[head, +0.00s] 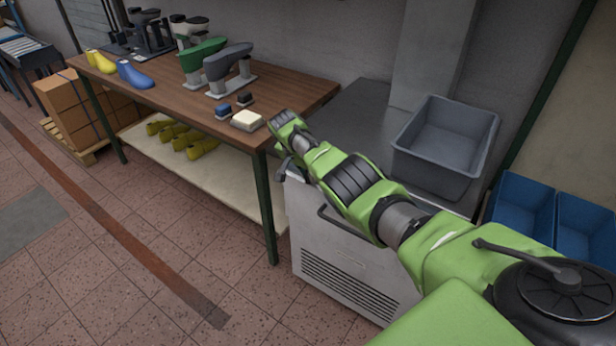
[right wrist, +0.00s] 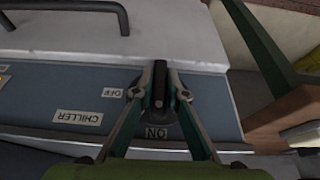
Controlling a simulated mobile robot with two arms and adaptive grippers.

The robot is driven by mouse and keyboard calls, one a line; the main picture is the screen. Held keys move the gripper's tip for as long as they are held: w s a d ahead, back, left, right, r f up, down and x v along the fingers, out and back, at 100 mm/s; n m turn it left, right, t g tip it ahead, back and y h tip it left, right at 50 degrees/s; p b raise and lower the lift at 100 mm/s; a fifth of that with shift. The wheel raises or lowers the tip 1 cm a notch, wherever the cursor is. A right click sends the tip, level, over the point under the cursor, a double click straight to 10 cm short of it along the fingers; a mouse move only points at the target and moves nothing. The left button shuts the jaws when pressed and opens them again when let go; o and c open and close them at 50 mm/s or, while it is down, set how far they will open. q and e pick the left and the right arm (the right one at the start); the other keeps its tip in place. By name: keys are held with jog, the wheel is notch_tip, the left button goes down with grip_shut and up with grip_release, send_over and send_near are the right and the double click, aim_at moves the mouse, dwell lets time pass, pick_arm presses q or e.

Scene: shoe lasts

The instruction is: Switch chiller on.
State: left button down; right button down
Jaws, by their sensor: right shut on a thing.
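The chiller is a white cabinet (head: 352,262) with a vent grille and a dark handle, beside the table's right end. In the right wrist view its grey panel (right wrist: 40,110) carries a CHILLER label (right wrist: 78,117), an OFF label (right wrist: 112,93) and an ON label (right wrist: 156,133). My right gripper (right wrist: 159,72) is shut on the black switch knob (right wrist: 158,92), one finger on each side. The knob's bar lies in line with the ON label; OFF is off to its side. In the head view my right arm hides the switch. My left gripper is not in view.
A wooden table (head: 300,92) with shoe lasts, stands and a pale block (head: 247,120) stands at the left. A grey bin (head: 443,145) sits on the top behind my right arm. Blue bins (head: 522,208) are at the right. The floor in front is open.

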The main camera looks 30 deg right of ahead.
jog(key=c, duration=2)
grip_release()
jog(key=shift+d, duration=0.1)
jog(key=shift+r, duration=0.1)
jog(key=shift+a+r, duration=0.3)
jog(key=shift+r, duration=0.15)
jog(key=v, duration=1)
jog(key=shift+s+r, duration=0.1)
jog(key=shift+r, duration=0.25)
